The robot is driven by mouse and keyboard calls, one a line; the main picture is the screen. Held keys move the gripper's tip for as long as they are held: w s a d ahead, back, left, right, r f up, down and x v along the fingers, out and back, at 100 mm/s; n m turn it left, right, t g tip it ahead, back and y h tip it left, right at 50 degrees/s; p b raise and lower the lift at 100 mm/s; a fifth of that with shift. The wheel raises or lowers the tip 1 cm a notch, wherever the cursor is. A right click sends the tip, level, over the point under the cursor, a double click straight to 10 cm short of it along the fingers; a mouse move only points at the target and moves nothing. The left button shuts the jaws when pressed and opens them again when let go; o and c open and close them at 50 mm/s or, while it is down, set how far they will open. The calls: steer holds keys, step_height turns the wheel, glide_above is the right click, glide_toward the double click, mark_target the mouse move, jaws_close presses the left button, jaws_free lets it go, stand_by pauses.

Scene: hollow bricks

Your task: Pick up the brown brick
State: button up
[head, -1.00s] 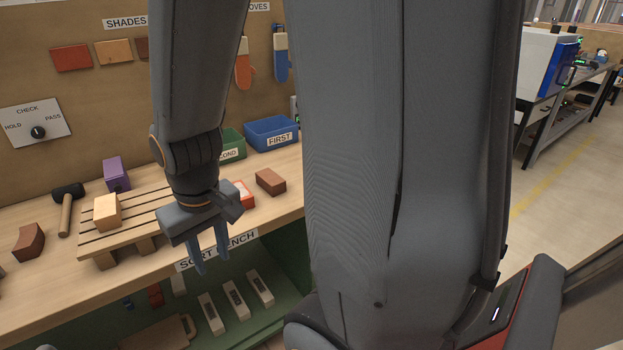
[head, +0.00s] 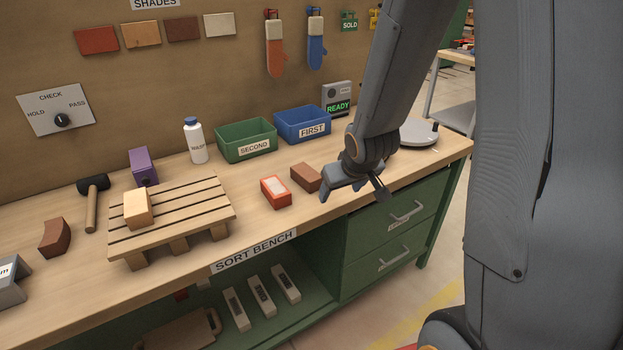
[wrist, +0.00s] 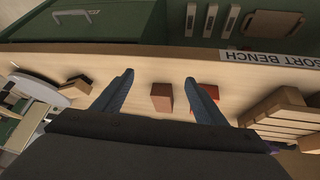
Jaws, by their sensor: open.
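A brown brick (head: 306,177) lies on the bench, just right of an orange-red brick with a pale top (head: 275,191). My gripper (head: 352,196) is open and empty, to the right of the brown brick near the bench's front edge. In the wrist view the brown brick (wrist: 161,97) appears between the spread fingers (wrist: 159,78), beyond them and not touched. The orange-red brick (wrist: 208,92) is partly hidden by the right finger there. A second, reddish-brown block with a curved side (head: 54,237) lies at the far left of the bench.
A slatted pallet (head: 205,205) carries a tan brick (head: 138,209). Behind stand a purple brick (head: 143,167), a white bottle (head: 195,141), a green bin (head: 246,140) and a blue bin (head: 302,124). A mallet (head: 92,200) lies left of the pallet.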

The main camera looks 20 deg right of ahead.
mark_target(307, 175)
steer(key=w+f+t, duration=0.1)
steer(key=w, duration=0.1)
steer(key=w+f+t+y, duration=0.1)
steer(key=w, duration=0.2)
steer(key=w+f+n+t, duration=0.1)
steer(key=w, duration=0.1)
steer(key=shift+w+d+f, duration=0.1)
steer(key=shift+w+d, duration=0.2)
steer(key=w+y, duration=0.1)
steer(key=w+f+n+t+y, duration=0.1)
steer(key=w, duration=0.1)
steer(key=w+a+t+y, duration=0.1)
steer(key=shift+w+a+f+b, duration=0.1)
steer(key=shift+w+f+b, duration=0.15)
steer(key=shift+b, duration=0.15)
steer(key=shift+w+a+f+n+t+y, duration=0.15)
steer(key=shift+w+a+n+t+y, duration=0.2)
steer(key=shift+t+y, duration=0.25)
steer(key=shift+a+p+x, duration=0.2)
steer(key=shift+p+x, duration=1.1)
steer(key=shift+x, duration=2.6)
steer(key=shift+s, duration=0.15)
steer(key=c, duration=1.3)
steer(key=shift+c, duration=1.1)
